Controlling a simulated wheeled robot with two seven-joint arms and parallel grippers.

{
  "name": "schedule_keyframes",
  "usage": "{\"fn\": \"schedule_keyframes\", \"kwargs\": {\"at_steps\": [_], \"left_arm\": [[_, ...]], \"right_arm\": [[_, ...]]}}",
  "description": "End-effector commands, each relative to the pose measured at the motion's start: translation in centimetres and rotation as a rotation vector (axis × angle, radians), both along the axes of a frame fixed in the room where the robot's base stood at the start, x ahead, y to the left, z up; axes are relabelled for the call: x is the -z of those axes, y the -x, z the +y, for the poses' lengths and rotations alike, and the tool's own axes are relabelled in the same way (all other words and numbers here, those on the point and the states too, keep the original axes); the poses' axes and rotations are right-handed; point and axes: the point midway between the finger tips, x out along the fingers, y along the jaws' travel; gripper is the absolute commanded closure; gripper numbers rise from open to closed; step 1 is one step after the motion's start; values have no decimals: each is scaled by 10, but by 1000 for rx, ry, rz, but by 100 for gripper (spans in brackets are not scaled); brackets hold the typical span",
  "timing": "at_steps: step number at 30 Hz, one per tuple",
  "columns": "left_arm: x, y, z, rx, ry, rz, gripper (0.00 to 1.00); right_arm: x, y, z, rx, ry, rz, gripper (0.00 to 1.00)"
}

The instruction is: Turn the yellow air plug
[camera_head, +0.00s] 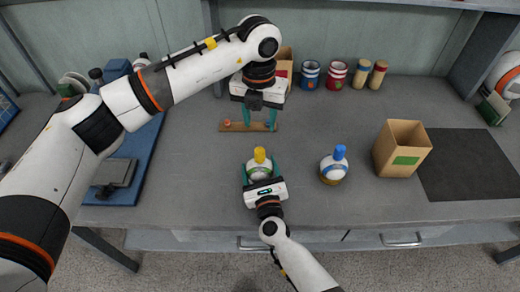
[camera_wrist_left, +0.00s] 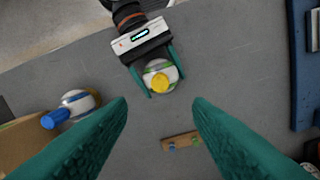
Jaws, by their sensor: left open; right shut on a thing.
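A white ball (camera_head: 260,171) with a green band has the yellow air plug (camera_head: 259,154) standing on its top. My right gripper (camera_head: 260,176) is shut on this ball, with its fingers at the ball's two sides. In the left wrist view the yellow plug (camera_wrist_left: 159,83) shows from above, with the right gripper around the ball. My left gripper (camera_head: 258,117) is above the table, behind the ball in the picture. Its teal fingers (camera_wrist_left: 160,125) are wide apart with nothing between them, and the plug lies beyond them, untouched.
A second white ball with a blue plug (camera_head: 339,152) sits in a brown stand to the right. An open cardboard box (camera_head: 403,147) and a dark mat (camera_head: 470,165) are farther right. A wooden strip (camera_head: 240,127) lies behind the held ball. Several cups and jars line the back.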

Motion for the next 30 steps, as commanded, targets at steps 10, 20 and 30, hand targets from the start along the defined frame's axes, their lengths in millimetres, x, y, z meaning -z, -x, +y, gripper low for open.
{"fn": "schedule_keyframes", "kwargs": {"at_steps": [10, 20, 30], "left_arm": [[39, 1, -1, -37, -13, 5, 54], [100, 1, -1, -36, -11, 3, 54], [119, 0, -1, -35, -10, 0, 54]], "right_arm": [[0, 0, 0, 0, 0, 1, 52], [0, 0, 0, 0, 0, 0, 52], [0, 0, 0, 0, 0, 0, 52]]}}
